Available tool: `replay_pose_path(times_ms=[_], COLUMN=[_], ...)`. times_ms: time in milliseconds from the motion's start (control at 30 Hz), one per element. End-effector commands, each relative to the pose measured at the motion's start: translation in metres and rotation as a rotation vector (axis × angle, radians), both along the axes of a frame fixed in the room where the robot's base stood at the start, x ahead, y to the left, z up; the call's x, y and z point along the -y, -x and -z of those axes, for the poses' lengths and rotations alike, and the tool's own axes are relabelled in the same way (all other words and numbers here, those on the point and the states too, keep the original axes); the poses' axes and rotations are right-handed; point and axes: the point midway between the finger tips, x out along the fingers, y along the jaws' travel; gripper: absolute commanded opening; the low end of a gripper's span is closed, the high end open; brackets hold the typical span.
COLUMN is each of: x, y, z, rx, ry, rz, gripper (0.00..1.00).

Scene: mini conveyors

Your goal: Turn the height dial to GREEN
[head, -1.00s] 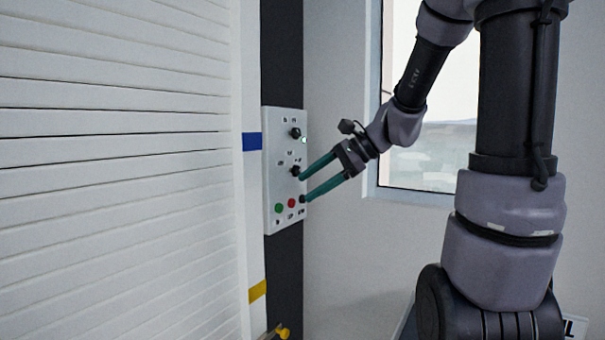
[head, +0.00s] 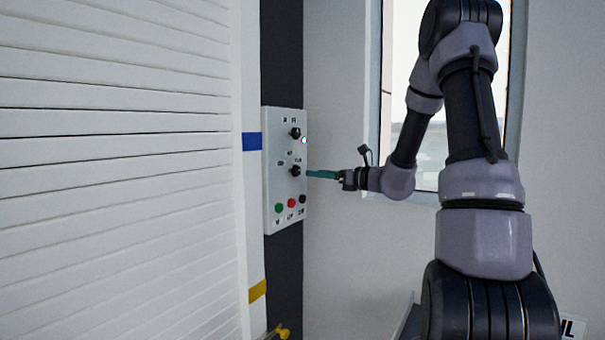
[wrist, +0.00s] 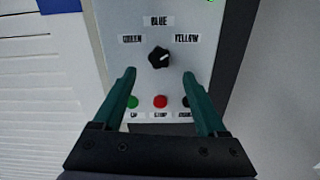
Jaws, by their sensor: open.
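The height dial (head: 295,171) is a black knob on a pale control panel (head: 270,190). In the wrist view the dial (wrist: 159,57) sits below the label BLUE (wrist: 158,20), with GREEN (wrist: 132,39) to its left and YELLOW (wrist: 186,39) to its right. A light mark on the knob points to the upper right, toward YELLOW. My gripper (wrist: 159,74) is open and empty, with its teal fingertips apart on either side just below the dial in that view. In the head view my gripper (head: 309,173) is level with the dial, to its right.
Another black knob (head: 295,133) with a lit green lamp (head: 304,140) is higher on the panel. Below the dial are a green button (wrist: 132,101), a red button (wrist: 160,101) and a dark one (head: 302,199). A white slatted shutter (head: 115,170) stands left.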

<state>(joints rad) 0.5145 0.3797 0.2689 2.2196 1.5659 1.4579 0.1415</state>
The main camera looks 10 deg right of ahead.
Motion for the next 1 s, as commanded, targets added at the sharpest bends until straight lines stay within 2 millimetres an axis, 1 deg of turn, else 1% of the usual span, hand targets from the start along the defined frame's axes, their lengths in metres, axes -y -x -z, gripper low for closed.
replay_pose_path(times_ms=[33,100,300,500,733,767,800,867,900,933,967,1000], x=[-0.009,-0.019,-0.039,-0.047,-0.047,-0.047,-0.047,-0.047,-0.047,-0.047,-0.047,-0.047], y=[-0.007,-0.017,-0.038,-0.046,-0.046,-0.046,-0.046,-0.046,-0.046,-0.046,-0.046,-0.046], z=[0.000,0.000,0.000,0.000,0.000,0.000,0.000,0.000,0.000,0.000,0.000,0.000], rx=[0.000,0.001,0.001,0.000,0.000,0.000,0.000,0.000,0.000,0.000,0.000,0.000], ry=[0.000,0.000,0.000,0.001,0.001,0.001,0.001,0.001,0.001,0.001,0.001,0.001], rz=[-0.004,-0.004,-0.003,-0.002,-0.001,-0.001,-0.001,-0.001,-0.001,-0.001,-0.001,-0.001], gripper=[0.75,0.75,0.75,0.75,0.75,0.71,0.56,0.33,0.17,0.06,0.00,0.00])
